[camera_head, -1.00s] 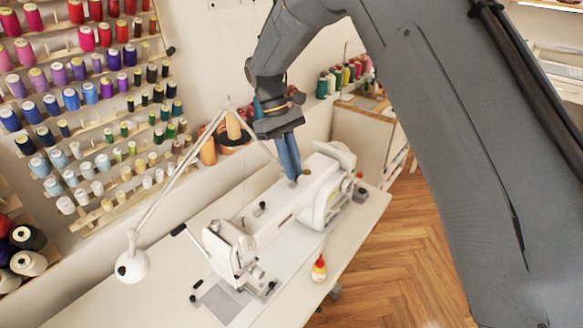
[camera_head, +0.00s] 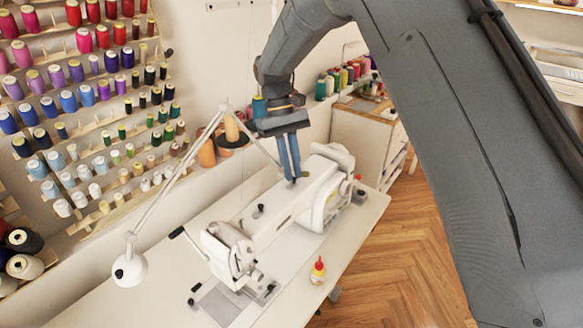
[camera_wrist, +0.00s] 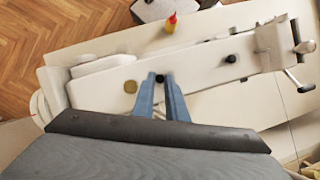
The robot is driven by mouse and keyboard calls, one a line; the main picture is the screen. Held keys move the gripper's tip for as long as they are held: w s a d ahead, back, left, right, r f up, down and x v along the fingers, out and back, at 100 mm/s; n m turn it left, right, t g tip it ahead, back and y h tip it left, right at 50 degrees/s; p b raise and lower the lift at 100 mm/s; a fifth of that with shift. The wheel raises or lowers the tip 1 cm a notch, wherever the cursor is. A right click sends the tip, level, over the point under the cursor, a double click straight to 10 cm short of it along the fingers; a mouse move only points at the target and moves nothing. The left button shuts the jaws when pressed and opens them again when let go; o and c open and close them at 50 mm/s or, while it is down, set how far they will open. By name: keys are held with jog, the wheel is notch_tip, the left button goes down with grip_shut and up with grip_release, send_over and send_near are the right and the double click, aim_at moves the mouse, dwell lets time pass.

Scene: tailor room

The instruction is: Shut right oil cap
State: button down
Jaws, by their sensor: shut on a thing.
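The white sewing machine (camera_head: 268,222) stands on a pale table. My gripper (camera_head: 291,182) reaches down over the top of its arm, fingers pointing at the machine. In the wrist view, the blue fingers (camera_wrist: 160,79) are closed on a small round black cap, the right oil cap (camera_wrist: 160,78). I cannot tell whether this cap touches the machine top. A yellowish round spot (camera_wrist: 130,86), perhaps an opening, lies just beside the fingers. A second black cap (camera_wrist: 231,58) sits farther along the arm; it also shows in the head view (camera_head: 258,211).
A red-and-yellow bottle (camera_head: 318,270) stands on the table (camera_head: 110,310) in front of the machine. A white lamp (camera_head: 130,269) stands at the left. Thread spools fill the wall rack (camera_head: 105,140). Wooden floor (camera_head: 410,250) is clear at the right.

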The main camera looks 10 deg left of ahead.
jog(key=c, duration=1.8)
grip_release()
jog(key=b+v, duration=0.2)
jog(key=v, duration=0.6)
jog(key=shift+b, duration=0.4)
jog(key=shift+d, duration=0.1)
jog(key=s+d+f+m+t+y, duration=0.1)
jog(key=s+d+f+m, duration=0.1)
jog(key=d, duration=0.6)
jog(key=s+d+f+m+t+y, duration=0.1)
jog(key=s+d, duration=0.2)
jog(key=d, duration=0.4)
jog(key=s+d+f+m+t, duration=0.1)
jog(key=s+d+f+m, duration=0.1)
jog(key=s+d, duration=0.5)
jog(key=s+d+f+m+t, duration=0.2)
jog(key=s+d+f, duration=0.1)
jog(key=s+d, duration=0.4)
jog(key=shift+s+f+y, duration=0.35)
jog(key=shift+s+y, duration=0.05)
jog(key=shift+s, duration=0.7)
